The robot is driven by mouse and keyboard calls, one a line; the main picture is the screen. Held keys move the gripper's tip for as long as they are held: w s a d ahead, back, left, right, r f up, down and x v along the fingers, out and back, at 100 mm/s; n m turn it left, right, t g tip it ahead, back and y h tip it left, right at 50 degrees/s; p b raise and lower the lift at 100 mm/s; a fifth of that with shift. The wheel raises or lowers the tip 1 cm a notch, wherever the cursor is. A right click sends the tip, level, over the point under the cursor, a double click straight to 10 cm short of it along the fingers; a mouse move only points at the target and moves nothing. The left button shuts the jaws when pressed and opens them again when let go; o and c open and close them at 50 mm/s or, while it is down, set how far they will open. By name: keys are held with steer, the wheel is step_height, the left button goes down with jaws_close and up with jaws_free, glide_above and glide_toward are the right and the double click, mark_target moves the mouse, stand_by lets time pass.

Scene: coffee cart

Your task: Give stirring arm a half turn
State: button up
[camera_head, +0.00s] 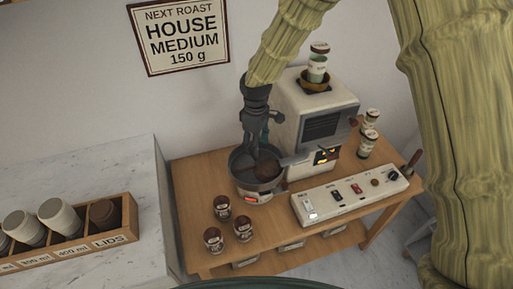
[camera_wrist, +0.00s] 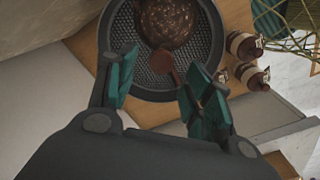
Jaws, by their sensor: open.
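A round dark cooling tray (camera_head: 236,166) with a perforated floor sits at the front of the roaster; it also shows in the wrist view (camera_wrist: 147,75). A rounded brown, speckled mass (camera_wrist: 168,20) is in the tray, and it shows in the head view (camera_head: 266,170). A reddish-brown piece with a round end (camera_wrist: 166,60), which looks like part of the stirring arm, reaches from near the tray's middle towards my right finger. My gripper (camera_wrist: 162,75) is open over the tray's near edge, its teal fingers on either side of this piece. Contact cannot be told.
The cream roaster (camera_head: 305,115) stands close behind and right. A switch panel (camera_head: 350,194) lies right of the tray. Several lidded jars (camera_head: 242,228) stand in front on the wooden cart (camera_head: 190,195). A cup rack (camera_head: 75,247) is on the left counter.

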mark_target(256, 160)
steer(key=shift+s+f+p, duration=0.1)
steer(key=shift+f+p, duration=0.35)
steer(key=shift+f, duration=1.35)
steer(key=shift+c, duration=0.2)
jaws_close()
